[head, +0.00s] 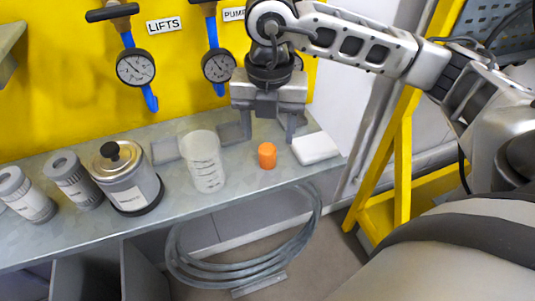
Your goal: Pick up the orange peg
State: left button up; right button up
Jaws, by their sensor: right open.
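The orange peg (267,156) stands upright on the grey metal shelf, between a clear beaker and a white block. My right gripper (268,132) comes in from the upper right and points down at the shelf. Its two fingers are spread apart with nothing between them. It is just behind and above the peg in the picture; the exact gap cannot be told. My left gripper is not in view.
The clear beaker (205,162) stands left of the peg, and the white block (316,148) lies to its right. A grey canister (126,180) and two grey cylinders stand further left. Gauges (136,67) hang on the yellow wall. The shelf's front edge (240,192) is close to the peg.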

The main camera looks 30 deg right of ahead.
aim_at(268, 148)
jog(key=f, duration=0.4)
jog(key=shift+s+a+f+p, duration=0.1)
jog(key=shift+s+a+p, duration=0.1)
jog(key=shift+s+p, duration=0.1)
jog(key=shift+w+f, duration=0.1)
jog(key=shift+f, duration=0.5)
jog(key=c, duration=1.1)
